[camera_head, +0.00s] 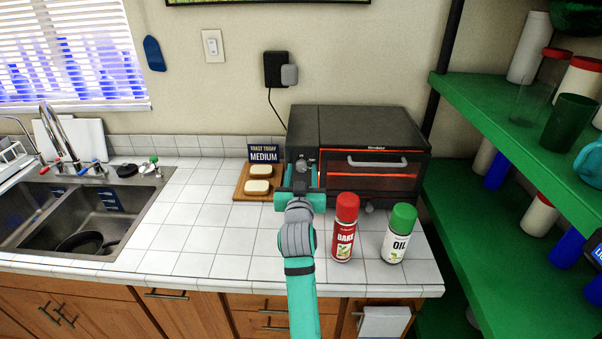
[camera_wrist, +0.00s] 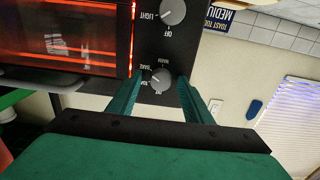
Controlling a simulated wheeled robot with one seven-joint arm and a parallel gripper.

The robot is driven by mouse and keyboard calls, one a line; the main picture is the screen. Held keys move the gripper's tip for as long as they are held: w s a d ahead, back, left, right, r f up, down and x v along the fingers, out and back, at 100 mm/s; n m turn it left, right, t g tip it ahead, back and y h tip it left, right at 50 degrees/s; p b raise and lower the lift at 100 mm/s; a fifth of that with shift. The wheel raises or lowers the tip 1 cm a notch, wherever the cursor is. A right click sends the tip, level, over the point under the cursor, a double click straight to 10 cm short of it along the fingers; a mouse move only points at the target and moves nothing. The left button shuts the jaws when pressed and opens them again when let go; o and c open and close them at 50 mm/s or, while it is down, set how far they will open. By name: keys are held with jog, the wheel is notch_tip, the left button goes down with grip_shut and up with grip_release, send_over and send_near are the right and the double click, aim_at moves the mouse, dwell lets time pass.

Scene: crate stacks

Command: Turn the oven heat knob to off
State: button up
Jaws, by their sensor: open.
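The black toaster oven (camera_head: 345,125) stands on the tiled counter, its window glowing orange. In the wrist view, the grey heat knob (camera_wrist: 160,80) sits on the dark panel (camera_wrist: 150,45) among small labels that include WARM and BAKE. Another grey knob (camera_wrist: 172,12), with LIGHT and OFF beside it, is farther up in that view. My gripper (camera_wrist: 158,84) is open, its two green fingers on either side of the heat knob. I cannot tell whether they touch it. In the head view my gripper (camera_head: 300,190) is in front of the panel and hides the heat knob.
A red-capped BAKE can (camera_head: 345,235) and a green-capped OIL can (camera_head: 398,240) stand right of my arm. A wooden board (camera_head: 244,190) with two pale pieces and a TOAST TODAY MEDIUM sign (camera_head: 263,154) are left of the oven. Green shelves (camera_head: 510,130) stand at the right.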

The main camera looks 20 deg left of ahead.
jog(key=shift+a, duration=0.1)
jog(key=c, duration=1.1)
jog(key=shift+o, duration=0.2)
jog(key=shift+n, duration=0.4)
jog(key=n, duration=0.4)
jog(key=shift+n, duration=0.4)
jog(key=n, duration=0.4)
jog(key=shift+r+n, duration=0.1)
jog(key=shift+n, duration=0.2)
jog(key=n, duration=0.3)
jog(key=shift+n, duration=0.3)
jog(key=n, duration=0.3)
jog(key=shift+r+n, duration=0.1)
jog(key=shift+n, duration=0.2)
jog(key=n, duration=0.6)
jog(key=shift+n, duration=0.4)
